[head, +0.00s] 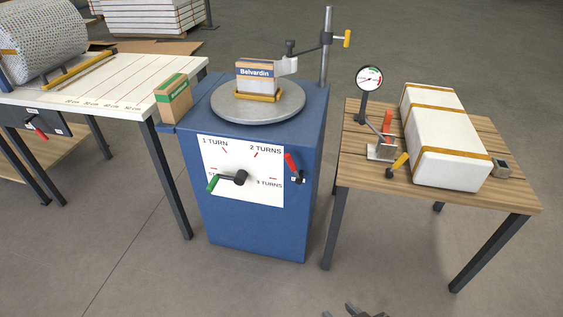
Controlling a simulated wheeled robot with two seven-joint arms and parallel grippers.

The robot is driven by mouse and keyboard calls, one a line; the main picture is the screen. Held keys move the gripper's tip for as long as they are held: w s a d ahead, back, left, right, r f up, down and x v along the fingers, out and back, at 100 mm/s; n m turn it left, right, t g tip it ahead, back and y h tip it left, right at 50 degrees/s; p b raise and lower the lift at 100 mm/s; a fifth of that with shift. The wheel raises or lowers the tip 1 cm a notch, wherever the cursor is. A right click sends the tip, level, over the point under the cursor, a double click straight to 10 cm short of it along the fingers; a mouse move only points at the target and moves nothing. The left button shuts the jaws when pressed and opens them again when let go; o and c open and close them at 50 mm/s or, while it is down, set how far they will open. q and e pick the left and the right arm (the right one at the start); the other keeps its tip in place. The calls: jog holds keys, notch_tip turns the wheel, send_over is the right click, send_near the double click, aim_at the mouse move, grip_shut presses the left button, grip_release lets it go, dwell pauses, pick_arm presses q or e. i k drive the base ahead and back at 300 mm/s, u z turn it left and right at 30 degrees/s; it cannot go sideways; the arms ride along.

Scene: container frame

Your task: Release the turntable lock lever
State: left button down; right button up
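The turntable (258,101) is a round grey disc on top of a blue cabinet (258,225). A red-handled lever (292,165), which looks like the lock lever, sits at the right of the cabinet's front panel. Its handle tilts up and left from a dark pivot. A dark crank with a green grip (213,183) is on the white dial panel (240,158), its grip pointing lower left. My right gripper (367,311) shows only in part at the bottom edge, well below and apart from the lever. Its finger opening is unclear. My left gripper is out of view.
A box labelled Belvardin (256,75) stands on the turntable, beside a post (327,50) with a clamp arm. A wooden table (460,200) with a strapped white package (440,140) and a gauge (369,79) is on the right. A white measuring table (120,93) is on the left.

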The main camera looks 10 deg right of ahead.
aim_at(299, 178)
jog(key=z, duration=0.45)
jog(key=i, duration=1)
jog(key=z, duration=0.1)
